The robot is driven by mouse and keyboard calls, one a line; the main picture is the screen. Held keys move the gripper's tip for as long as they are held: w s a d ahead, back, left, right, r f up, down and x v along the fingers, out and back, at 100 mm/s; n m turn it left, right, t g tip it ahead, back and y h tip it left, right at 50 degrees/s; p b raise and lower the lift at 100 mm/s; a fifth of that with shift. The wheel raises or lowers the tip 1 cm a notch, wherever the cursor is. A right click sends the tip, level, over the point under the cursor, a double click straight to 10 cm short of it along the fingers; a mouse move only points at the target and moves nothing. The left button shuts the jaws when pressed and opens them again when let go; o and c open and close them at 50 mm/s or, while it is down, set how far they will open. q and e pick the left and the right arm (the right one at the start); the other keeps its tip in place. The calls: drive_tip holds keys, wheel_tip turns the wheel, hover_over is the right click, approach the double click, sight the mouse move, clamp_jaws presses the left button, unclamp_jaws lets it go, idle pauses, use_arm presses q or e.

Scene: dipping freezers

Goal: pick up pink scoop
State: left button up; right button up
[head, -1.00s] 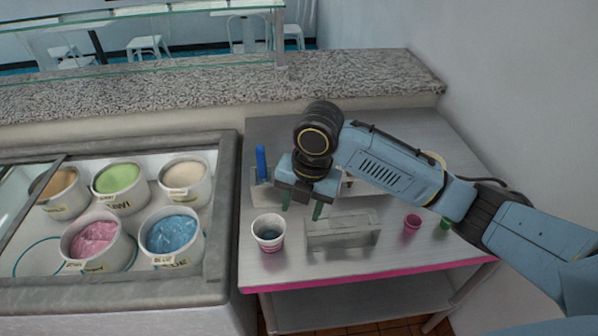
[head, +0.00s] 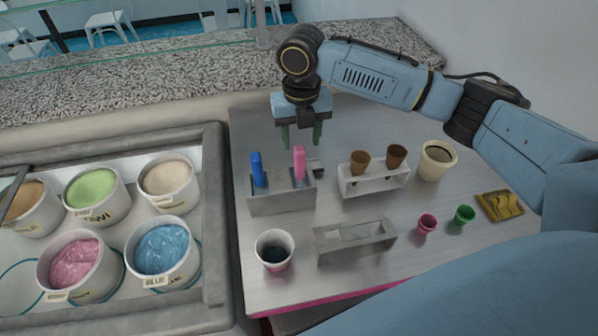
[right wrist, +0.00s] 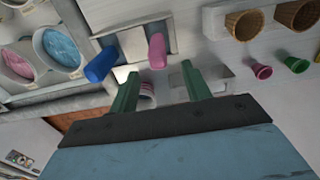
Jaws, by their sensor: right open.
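The pink scoop (head: 299,163) stands upright in a metal holder (head: 282,205), its handle up, beside a blue scoop (head: 257,170). The lower ends of both scoops are hidden in the holder. My right gripper (head: 301,144) is open and empty, just behind and above the pink handle in the head view. In the right wrist view the pink scoop (right wrist: 157,50) is beyond the green fingertips (right wrist: 160,72), near the middle, with the blue scoop (right wrist: 100,64) to its left. The fingers appear apart from the pink handle. My left gripper is not in view.
A paper cup (head: 275,250) and an empty metal rack (head: 355,241) stand in front. A rack (head: 375,182) holds two cones, with a cream tub (head: 436,160) and small pink (head: 427,224) and green (head: 464,215) cups to the right. The freezer (head: 213,230) is at left.

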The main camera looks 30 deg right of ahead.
sight(300, 149)
drive_tip(key=shift+f, duration=1.2)
drive_tip(key=shift+w+f+p, duration=0.2)
drive_tip(key=shift+f+p, duration=0.15)
drive_tip(key=shift+f, duration=0.75)
drive_tip(key=f, duration=0.2)
drive_tip(key=shift+w+f, duration=0.2)
drive_tip(key=shift+f, duration=0.5)
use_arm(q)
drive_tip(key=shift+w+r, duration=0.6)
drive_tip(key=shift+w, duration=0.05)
use_arm(e)
clamp_jaws()
